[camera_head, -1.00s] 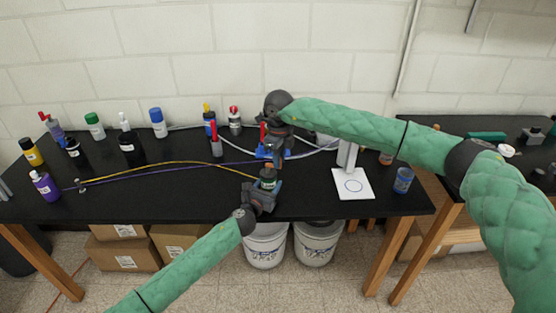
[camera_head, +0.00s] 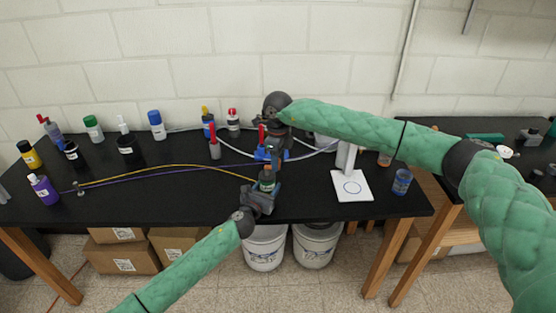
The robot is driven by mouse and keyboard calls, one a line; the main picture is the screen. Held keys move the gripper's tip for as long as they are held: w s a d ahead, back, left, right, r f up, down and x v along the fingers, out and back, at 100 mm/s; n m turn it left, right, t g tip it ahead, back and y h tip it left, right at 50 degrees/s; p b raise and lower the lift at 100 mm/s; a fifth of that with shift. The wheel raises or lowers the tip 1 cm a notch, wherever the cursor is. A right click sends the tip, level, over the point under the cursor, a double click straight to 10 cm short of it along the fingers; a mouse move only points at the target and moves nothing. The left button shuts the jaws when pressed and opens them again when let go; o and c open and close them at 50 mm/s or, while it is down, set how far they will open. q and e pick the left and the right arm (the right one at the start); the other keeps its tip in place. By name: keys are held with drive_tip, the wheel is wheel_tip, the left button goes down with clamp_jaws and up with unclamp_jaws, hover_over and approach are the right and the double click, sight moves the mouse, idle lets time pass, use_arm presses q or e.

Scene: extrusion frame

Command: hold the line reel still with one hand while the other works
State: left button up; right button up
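A small dark cylinder with a greenish band, which looks like the line reel (camera_head: 267,182), stands near the front edge of the black table. A yellow line (camera_head: 170,166) runs from it to a small metal post (camera_head: 80,190) at the left. My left gripper (camera_head: 266,190) reaches in from the front, its fingers around the reel and seemingly closed on it. My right gripper (camera_head: 272,146) points down just behind the reel, over a blue fixture (camera_head: 268,156) with a red upright part. Its fingertips are dark and partly hidden, so its opening is unclear.
A purple line (camera_head: 130,180) crosses the black table (camera_head: 180,205). Several bottles stand at the left and back, including a purple bottle (camera_head: 44,190). A white stand (camera_head: 352,186) and a blue jar (camera_head: 401,182) are at the right. The front left table is clear.

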drive_tip(key=shift+r, duration=0.1)
wheel_tip(320, 180, up, 12)
idle(0.6)
idle(0.5)
wheel_tip(320, 180, down, 12)
drive_tip(key=m, duration=0.5)
drive_tip(key=shift+a+m, duration=0.1)
drive_tip(key=shift+m, duration=0.3)
idle(0.5)
clamp_jaws()
